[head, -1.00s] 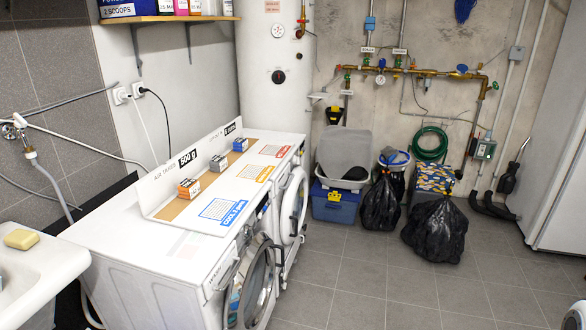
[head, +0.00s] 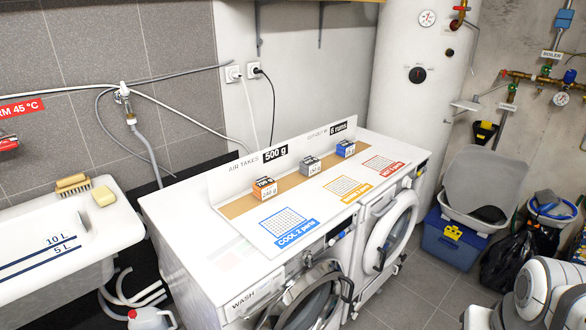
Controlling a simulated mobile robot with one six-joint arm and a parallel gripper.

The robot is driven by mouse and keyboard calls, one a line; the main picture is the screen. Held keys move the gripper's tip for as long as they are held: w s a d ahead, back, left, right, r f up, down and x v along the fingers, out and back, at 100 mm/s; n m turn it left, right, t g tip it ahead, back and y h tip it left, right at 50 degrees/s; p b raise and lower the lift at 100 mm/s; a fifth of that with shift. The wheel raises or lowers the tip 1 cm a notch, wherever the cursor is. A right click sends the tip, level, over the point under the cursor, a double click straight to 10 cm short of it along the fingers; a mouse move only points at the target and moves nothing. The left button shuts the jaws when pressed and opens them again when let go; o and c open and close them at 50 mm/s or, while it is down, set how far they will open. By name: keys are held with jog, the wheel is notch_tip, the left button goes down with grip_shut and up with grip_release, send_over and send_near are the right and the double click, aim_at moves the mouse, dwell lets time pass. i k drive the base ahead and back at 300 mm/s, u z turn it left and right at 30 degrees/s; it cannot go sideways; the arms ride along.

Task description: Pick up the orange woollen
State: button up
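A small orange box with a dark top and printed labels (head: 264,188) stands on the brown strip of the white board on top of the washing machines, in front of the "500 g" sign. It is the only orange block-like item there; I cannot read its small print well enough to tell if it is the woollen one. A grey box (head: 308,166) and a blue box (head: 345,149) stand in a row to its right. My gripper is not in view. White rounded links, likely of my arm, show at the lower right, well apart from the boxes.
The white machine top (head: 180,215) is clear at the left. An open round door (head: 305,300) sticks out at the front. A blue crate (head: 450,240) sits on the floor at right.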

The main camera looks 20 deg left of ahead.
aim_at(265, 188)
jog(key=u, duration=0.85)
jog(key=i, duration=1.1)
jog(key=u, duration=0.55)
jog(key=k, duration=0.75)
jog(key=u, duration=0.15)
jog(key=i, duration=0.8)
jog(key=z, duration=0.05)
